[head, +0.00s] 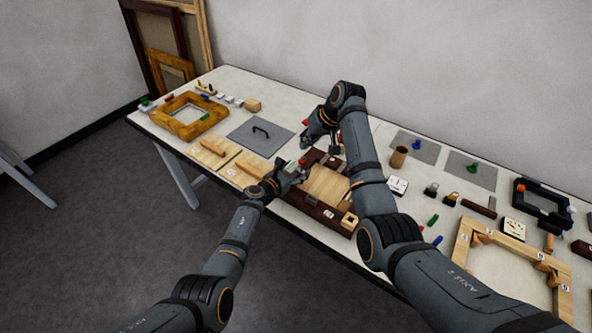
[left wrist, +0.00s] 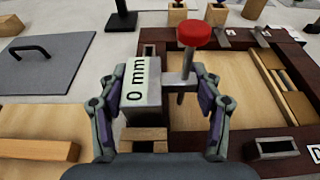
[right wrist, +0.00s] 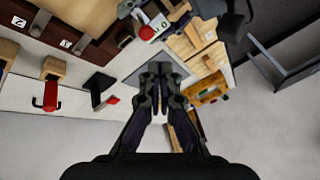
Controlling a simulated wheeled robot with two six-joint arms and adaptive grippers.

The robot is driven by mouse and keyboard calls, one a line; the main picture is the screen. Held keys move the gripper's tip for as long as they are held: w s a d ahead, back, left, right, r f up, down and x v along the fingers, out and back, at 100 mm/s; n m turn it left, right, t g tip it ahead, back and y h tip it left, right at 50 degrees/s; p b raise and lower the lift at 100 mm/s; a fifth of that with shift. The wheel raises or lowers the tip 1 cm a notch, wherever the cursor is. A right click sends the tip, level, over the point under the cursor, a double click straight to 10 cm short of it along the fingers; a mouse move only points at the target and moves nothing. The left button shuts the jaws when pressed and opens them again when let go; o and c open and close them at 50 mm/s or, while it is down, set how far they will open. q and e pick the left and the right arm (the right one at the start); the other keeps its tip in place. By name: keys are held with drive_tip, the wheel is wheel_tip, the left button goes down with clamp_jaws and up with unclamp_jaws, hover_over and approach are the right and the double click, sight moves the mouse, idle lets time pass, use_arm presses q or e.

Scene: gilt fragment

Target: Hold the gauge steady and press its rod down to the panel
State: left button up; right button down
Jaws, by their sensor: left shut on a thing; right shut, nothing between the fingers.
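The gauge (left wrist: 140,92) is a grey block with a "0 mm" label, in the left wrist view. Its rod has a red knob (left wrist: 193,35) and stands at the block's right side, raised above the body. My left gripper (head: 296,174) is shut on the gauge, over the dark-framed pale wood panel (left wrist: 225,115). My right gripper (right wrist: 160,72) is shut and empty, raised above the table and apart from the gauge. The red knob (right wrist: 147,33) also shows in the right wrist view.
A grey plate with a black handle (head: 260,130) lies to the left of the frame. Wooden bars (head: 210,152) lie on boards near the front edge. A cork-coloured cylinder (head: 398,157) and a white dial (head: 397,186) stand to the right.

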sight(302, 161)
drive_tip(key=n, duration=0.5)
drive_tip(key=shift+w+a+f, duration=0.1)
drive_tip(key=shift+a+f, duration=0.15)
drive_tip(key=n, duration=0.3)
drive_tip(key=shift+a+f, duration=0.1)
drive_tip(key=shift+f, duration=2.25)
drive_tip(key=shift+f, duration=1.3)
drive_tip(key=shift+r, duration=3.55)
use_arm(q)
drive_tip(key=o, duration=1.3)
